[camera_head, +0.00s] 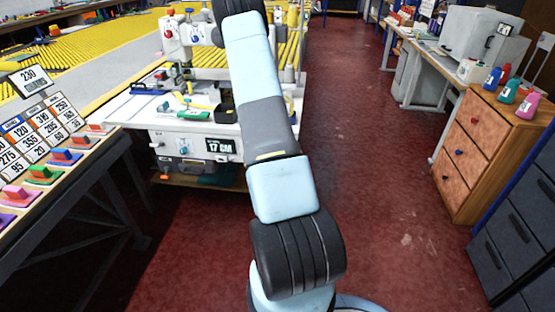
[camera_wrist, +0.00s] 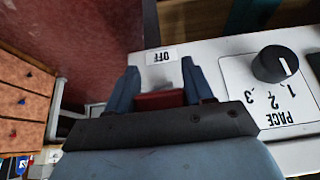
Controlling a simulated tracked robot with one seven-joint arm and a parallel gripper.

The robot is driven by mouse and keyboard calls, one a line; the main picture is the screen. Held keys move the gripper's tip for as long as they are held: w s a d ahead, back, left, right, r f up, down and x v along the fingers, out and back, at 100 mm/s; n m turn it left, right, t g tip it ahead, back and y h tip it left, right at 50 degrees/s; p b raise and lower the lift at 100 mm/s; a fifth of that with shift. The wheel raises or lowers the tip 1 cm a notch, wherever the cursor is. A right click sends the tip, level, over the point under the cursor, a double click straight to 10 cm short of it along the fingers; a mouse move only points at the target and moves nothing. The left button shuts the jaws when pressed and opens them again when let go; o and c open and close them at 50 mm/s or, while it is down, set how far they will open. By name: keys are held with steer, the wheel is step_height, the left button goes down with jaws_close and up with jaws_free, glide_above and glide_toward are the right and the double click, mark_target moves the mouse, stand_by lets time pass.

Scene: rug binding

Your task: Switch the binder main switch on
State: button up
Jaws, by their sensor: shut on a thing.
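In the wrist view my gripper (camera_wrist: 160,82) is at the white front panel (camera_wrist: 210,62) of the binder, with its two blue-grey fingers on either side of a red part (camera_wrist: 160,100), which looks like the main switch. The jaws are shut on this red part. A small label (camera_wrist: 161,57) just beyond the fingers reads OFF, upside down in the picture. The rest of the switch is hidden by the gripper. In the head view the binder (camera_head: 190,143) stands at centre left. My arm covers the gripper and the switch there.
A black PACE knob (camera_wrist: 273,64) with a numbered scale sits right of my gripper in the wrist view. In the head view, a display (camera_head: 220,146) reads 17 CM. A wooden drawer cabinet (camera_head: 476,150) stands right; red floor between is clear.

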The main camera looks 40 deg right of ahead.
steer(key=o, duration=0.7)
steer(key=shift+w+r, duration=0.1)
steer(key=shift+w, duration=0.15)
steer(key=shift+o, duration=1.3)
steer(key=shift+s, duration=0.1)
steer(key=shift+s, duration=0.1)
steer(key=v, duration=1.3)
steer(key=shift+a+r, duration=0.15)
steer(key=shift+r, duration=0.05)
